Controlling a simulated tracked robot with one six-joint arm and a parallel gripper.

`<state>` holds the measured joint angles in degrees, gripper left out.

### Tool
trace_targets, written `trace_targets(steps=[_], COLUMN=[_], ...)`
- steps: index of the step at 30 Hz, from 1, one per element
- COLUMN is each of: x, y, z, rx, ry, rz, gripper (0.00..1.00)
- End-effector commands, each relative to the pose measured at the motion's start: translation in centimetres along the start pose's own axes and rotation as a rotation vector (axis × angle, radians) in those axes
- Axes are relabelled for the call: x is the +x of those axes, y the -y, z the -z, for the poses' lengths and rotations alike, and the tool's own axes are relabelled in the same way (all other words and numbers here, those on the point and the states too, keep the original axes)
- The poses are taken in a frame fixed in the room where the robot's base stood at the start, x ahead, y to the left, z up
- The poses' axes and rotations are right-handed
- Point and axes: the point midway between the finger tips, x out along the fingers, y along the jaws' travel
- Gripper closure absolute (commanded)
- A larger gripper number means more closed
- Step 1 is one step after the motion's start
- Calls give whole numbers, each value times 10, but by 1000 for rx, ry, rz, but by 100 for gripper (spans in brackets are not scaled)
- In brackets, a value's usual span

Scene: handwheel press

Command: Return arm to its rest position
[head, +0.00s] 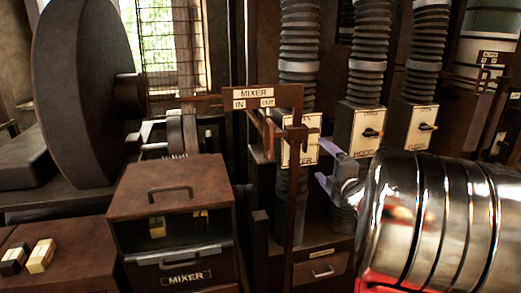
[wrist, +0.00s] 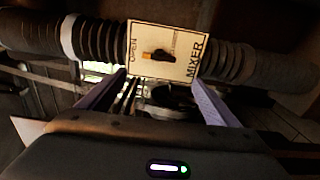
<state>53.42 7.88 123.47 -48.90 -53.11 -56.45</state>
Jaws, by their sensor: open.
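My gripper (head: 326,168) is in the right middle of the head view, at the end of my shiny ribbed arm. Its two pale purple fingers are apart with nothing between them. In the wrist view the open fingers (wrist: 157,98) point toward a cream valve plate (wrist: 178,66) marked OPEN and MIXER, with a dark knob. The gripper is apart from this plate. In the head view the same plate (head: 308,151) sits on a ribbed pipe, partly hidden behind a brown post.
A MIXER IN/OUT sign (head: 253,98) tops the brown post left of my gripper. Two more valve plates, one on the left (head: 360,146) and one on the right (head: 416,138), stand behind my arm. A MIXER box (head: 170,187) and a large dark wheel (head: 84,90) are at left.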

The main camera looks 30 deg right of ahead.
Motion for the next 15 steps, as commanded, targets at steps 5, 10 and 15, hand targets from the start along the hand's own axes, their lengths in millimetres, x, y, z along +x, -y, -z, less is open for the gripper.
trace_targets(steps=[5, 10, 15], x=[0, 0, -7], y=[0, 9, 44], z=[1, -6, -34], rx=[2, 62, 214], ry=[-1, 26, 159], rz=[0, 35, 147], gripper=[16, 16, 16])
